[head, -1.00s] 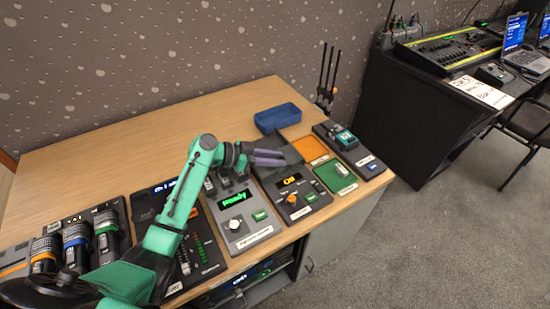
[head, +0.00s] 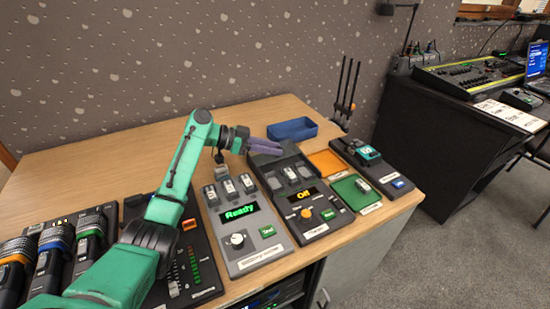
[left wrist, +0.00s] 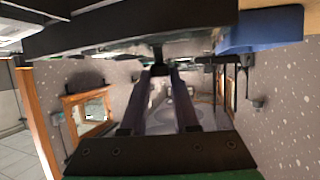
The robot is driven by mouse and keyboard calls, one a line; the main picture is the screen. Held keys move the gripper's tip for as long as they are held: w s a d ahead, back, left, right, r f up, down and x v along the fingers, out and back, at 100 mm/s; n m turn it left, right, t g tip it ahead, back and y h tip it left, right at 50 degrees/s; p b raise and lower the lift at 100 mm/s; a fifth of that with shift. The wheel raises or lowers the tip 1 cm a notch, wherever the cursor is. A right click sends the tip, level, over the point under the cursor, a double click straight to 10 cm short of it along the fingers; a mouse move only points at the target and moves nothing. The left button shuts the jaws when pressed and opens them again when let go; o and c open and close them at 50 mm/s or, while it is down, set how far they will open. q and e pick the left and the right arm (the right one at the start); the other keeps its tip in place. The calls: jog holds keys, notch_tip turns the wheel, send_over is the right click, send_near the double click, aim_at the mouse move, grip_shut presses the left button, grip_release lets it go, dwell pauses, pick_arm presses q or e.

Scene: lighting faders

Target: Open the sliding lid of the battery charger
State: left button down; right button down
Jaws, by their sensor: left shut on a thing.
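The battery charger (head: 318,232) is the dark unit with an orange display reading "Off". Its dark sliding lid (head: 262,160) sits at the back end, and the bays in front of it show uncovered with pale batteries (head: 288,179). My left gripper (head: 282,149), with purple fingers, is at the lid's rear part. In the left wrist view its fingers (left wrist: 160,72) are closed around a small dark knob (left wrist: 157,54) under a dark slab, seemingly the lid (left wrist: 110,32). The fingers hide part of the lid in the head view. My right gripper is not in view.
A grey unit reading "Ready" (head: 245,257) stands left of the charger. To the right are an orange tray (head: 325,163), a green tray (head: 349,188) and a dark tester-like unit (head: 372,165). A blue bin (head: 292,130) stands behind. The table's back left (head: 100,165) is clear.

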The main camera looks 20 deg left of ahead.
pick_arm(q)
jog(key=c, duration=0.7)
grip_release()
jog(key=shift+o, duration=0.2)
jog(key=b+v, duration=0.1)
jog(key=v, duration=1.3)
jog(key=shift+s+a+r, duration=0.15)
jog(key=shift+a, duration=0.1)
jog(key=shift+r, duration=0.1)
